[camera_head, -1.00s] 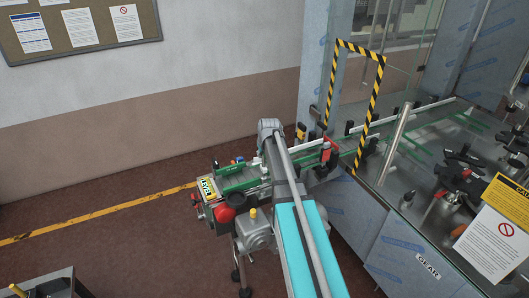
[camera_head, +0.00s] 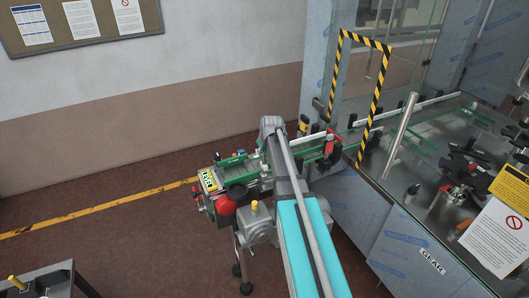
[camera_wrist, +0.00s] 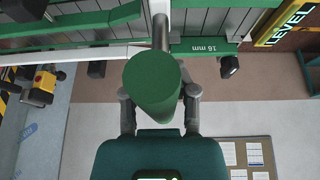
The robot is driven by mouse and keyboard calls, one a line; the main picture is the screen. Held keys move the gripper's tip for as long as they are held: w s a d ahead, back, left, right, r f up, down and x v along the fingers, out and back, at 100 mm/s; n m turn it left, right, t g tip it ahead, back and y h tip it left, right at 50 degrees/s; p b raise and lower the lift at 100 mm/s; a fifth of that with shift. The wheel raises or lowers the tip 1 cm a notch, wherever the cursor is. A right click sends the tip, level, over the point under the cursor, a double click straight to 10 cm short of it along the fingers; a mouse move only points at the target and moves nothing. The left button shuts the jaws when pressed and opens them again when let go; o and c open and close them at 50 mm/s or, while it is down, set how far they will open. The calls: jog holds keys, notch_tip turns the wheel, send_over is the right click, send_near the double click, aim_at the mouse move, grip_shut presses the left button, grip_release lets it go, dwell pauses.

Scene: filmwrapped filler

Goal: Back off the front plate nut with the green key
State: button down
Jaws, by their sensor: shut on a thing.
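In the wrist view, my gripper (camera_wrist: 158,104) is shut on the green key, its fingers on either side of the thick round green handle (camera_wrist: 153,80). The key's grey metal shaft (camera_wrist: 160,32) runs from the handle up towards the green-railed conveyor. A green bar marked "16 mm" (camera_wrist: 205,46) lies beside the shaft. I cannot make out the front plate nut or tell whether the key's far end sits on it. In the head view, the gripper and key cannot be made out near the conveyor (camera_head: 238,175).
A yellow LEVEL label (camera_head: 208,181) and a red knob (camera_head: 226,205) are on the conveyor's near end. A glass-walled machine (camera_head: 440,150) with a striped opening (camera_head: 343,75) stands at right. A notice board (camera_head: 82,22) hangs on the wall. The floor at left is mostly clear.

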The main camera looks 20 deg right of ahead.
jog(key=shift+f+b, duration=0.85)
jog(key=shift+f, duration=0.25)
jog(key=shift+f+b, duration=1.15)
dwell(0.7)
